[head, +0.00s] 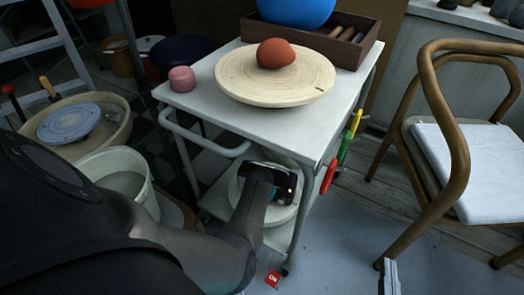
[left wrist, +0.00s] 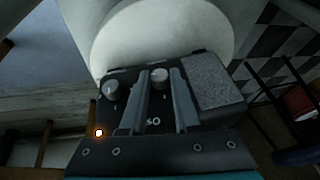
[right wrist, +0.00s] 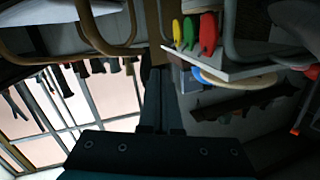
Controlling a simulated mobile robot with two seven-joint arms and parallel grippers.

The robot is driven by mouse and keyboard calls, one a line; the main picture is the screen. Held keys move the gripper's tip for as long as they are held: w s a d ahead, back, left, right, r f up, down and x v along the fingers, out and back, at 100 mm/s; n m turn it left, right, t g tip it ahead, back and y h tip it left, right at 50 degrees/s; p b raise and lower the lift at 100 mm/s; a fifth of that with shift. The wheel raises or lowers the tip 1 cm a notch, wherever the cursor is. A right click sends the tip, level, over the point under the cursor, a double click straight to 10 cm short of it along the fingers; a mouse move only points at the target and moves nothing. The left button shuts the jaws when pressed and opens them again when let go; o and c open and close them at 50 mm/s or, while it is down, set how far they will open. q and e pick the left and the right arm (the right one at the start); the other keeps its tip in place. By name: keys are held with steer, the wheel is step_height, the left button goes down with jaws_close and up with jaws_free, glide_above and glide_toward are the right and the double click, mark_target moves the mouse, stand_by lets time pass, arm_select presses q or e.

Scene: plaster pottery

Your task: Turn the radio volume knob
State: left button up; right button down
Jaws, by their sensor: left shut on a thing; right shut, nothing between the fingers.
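The radio shows in the left wrist view as a dark box with a speckled grey panel (left wrist: 213,82) at its right. It has one knob (left wrist: 160,77) in the middle and another knob (left wrist: 111,90) at the left. My left gripper (left wrist: 160,90) has its fingers on either side of the middle knob, shut on it. In the head view my left arm reaches down to the cart's lower shelf; its wrist hides most of the radio and the fingertips. My right gripper (head: 388,278) is at the bottom right of the head view, away from the radio. In the right wrist view its fingers (right wrist: 161,100) are together and empty.
The white cart (head: 190,97) bears a round plaster disc (head: 235,80) with a reddish lump, and a pink cylinder (head: 182,79). Colored-handled tools (head: 345,140) hang at its right side. A wooden chair (head: 440,140) stands right. A white bucket (head: 118,170) stands left.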

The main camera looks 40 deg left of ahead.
arm_select(q)
jaws_close()
